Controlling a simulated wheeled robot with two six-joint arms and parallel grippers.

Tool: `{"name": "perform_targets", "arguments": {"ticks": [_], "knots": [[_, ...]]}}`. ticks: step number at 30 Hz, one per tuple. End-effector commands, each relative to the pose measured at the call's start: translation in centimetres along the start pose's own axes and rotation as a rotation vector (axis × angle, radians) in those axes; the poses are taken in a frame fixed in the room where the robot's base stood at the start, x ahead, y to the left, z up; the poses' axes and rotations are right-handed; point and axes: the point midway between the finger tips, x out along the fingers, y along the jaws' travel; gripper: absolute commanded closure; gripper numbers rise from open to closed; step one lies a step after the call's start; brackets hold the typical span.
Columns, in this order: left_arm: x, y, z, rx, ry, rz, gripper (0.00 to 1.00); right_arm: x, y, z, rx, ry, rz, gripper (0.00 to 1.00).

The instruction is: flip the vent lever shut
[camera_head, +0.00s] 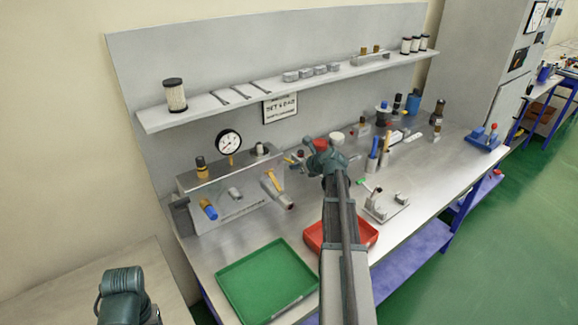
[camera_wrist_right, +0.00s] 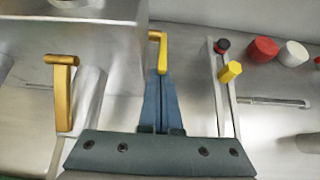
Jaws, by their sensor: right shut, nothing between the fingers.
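In the wrist view, a yellow lever (camera_wrist_right: 158,48) with a bent top stands right at the tips of my right gripper (camera_wrist_right: 160,78). The blue fingers are closed together with nothing between them, and the lever is beyond or against them; contact is unclear. A second yellow lever (camera_wrist_right: 64,95) stands to the left, on a metal body. I cannot tell which is the vent lever. In the head view, my right gripper (camera_head: 294,160) is at the right end of the metal gauge box (camera_head: 222,185). One yellow lever (camera_head: 271,183) shows on a fitting below it. My left gripper's fingers are out of frame.
A pressure gauge (camera_head: 229,142) tops the box. A green tray (camera_head: 262,284) and a red tray (camera_head: 312,238) lie on the bench's front part. A metal fixture (camera_head: 387,205) stands right of my forearm. A shelf (camera_head: 300,84) runs above along the back panel.

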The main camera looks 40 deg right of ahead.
Motion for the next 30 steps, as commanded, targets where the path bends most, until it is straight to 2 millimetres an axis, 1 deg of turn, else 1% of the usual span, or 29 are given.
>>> {"name": "perform_targets", "arguments": {"ticks": [1, 8, 14, 20, 21, 25, 27, 30], "knots": [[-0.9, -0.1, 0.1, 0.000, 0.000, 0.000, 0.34, -0.2, -0.4, 0.6, 0.000, 0.014, 0.000, 1.00], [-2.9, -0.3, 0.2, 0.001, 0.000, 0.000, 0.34, -0.6, -0.6, 1.2, 0.000, 0.091, 0.001, 1.00], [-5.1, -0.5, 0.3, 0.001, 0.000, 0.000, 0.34, -0.8, -0.6, 2.1, 0.001, 0.175, 0.002, 1.00], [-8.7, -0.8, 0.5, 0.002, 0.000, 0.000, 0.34, -1.1, -0.7, 3.8, 0.000, 0.316, 0.002, 1.00], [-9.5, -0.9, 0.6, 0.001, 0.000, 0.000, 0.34, -1.2, -0.7, 4.2, -0.001, 0.353, 0.002, 1.00], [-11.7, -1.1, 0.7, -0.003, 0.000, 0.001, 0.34, -1.1, -0.8, 5.1, -0.001, 0.477, 0.001, 1.00], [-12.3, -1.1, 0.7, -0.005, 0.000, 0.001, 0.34, -1.1, -0.7, 5.4, 0.000, 0.519, 0.000, 1.00], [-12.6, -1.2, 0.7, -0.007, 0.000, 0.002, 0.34, -0.9, -0.6, 5.8, 0.002, 0.524, -0.002, 1.00]]}}
